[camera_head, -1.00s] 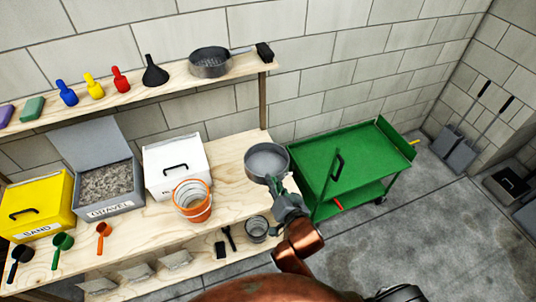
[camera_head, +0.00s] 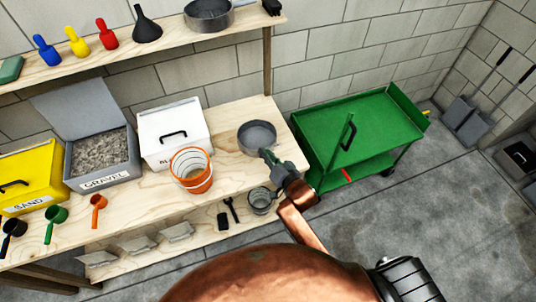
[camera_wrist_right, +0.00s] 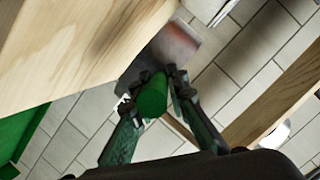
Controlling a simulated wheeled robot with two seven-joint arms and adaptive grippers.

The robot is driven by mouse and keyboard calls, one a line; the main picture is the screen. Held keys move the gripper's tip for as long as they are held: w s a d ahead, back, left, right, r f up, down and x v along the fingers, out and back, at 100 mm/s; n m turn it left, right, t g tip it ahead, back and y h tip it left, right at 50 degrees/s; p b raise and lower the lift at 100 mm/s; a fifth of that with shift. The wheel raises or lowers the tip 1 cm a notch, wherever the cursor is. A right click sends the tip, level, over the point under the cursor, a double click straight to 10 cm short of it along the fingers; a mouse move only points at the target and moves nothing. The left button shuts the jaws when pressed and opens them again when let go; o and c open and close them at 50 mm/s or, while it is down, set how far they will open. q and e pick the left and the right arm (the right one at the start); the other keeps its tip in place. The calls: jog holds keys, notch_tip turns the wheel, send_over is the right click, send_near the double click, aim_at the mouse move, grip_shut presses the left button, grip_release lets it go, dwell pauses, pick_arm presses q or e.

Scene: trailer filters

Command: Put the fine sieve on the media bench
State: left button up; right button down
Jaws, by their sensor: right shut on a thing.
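A round grey sieve (camera_head: 257,136) is at the right end of the wooden media bench (camera_head: 228,127), within its edge in the head view. I cannot tell if it rests on the top or hangs just above it. My right gripper (camera_head: 268,157) is shut on its green handle (camera_wrist_right: 153,95), at the bench's right edge. The sieve's grey pan (camera_wrist_right: 172,48) shows beyond the fingers in the right wrist view. A second grey sieve (camera_head: 208,15) with a dark grip lies on the upper shelf. My left gripper is out of view.
An orange-rimmed bucket (camera_head: 190,173), a white bin (camera_head: 172,134), an open gravel box (camera_head: 101,153) and a yellow sand box (camera_head: 28,174) stand on the bench to the left. A green cart (camera_head: 355,125) is close on the right.

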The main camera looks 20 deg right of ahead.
jog(key=w+d+f, duration=0.1)
jog(key=f, duration=0.1)
jog(key=w+d+f+b, duration=0.1)
jog(key=w, duration=0.1)
jog(key=w+d+f, duration=0.1)
jog(key=f, duration=0.1)
jog(key=shift+w+f, duration=0.15)
jog(key=shift+f, duration=0.2)
jog(key=f, duration=0.1)
jog(key=f+b, duration=0.1)
jog(key=f, duration=0.1)
jog(key=shift+w+d+f+b, duration=0.1)
jog(key=shift+w+f+b, duration=0.1)
jog(key=shift+f+b, duration=0.1)
jog(key=c, duration=1.9)
grip_release()
jog(key=shift+f, duration=0.1)
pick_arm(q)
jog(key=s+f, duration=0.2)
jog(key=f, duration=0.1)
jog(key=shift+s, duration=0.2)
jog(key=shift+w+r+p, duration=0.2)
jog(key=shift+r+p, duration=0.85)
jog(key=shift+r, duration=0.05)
pick_arm(e)
jog(key=v, duration=1.2)
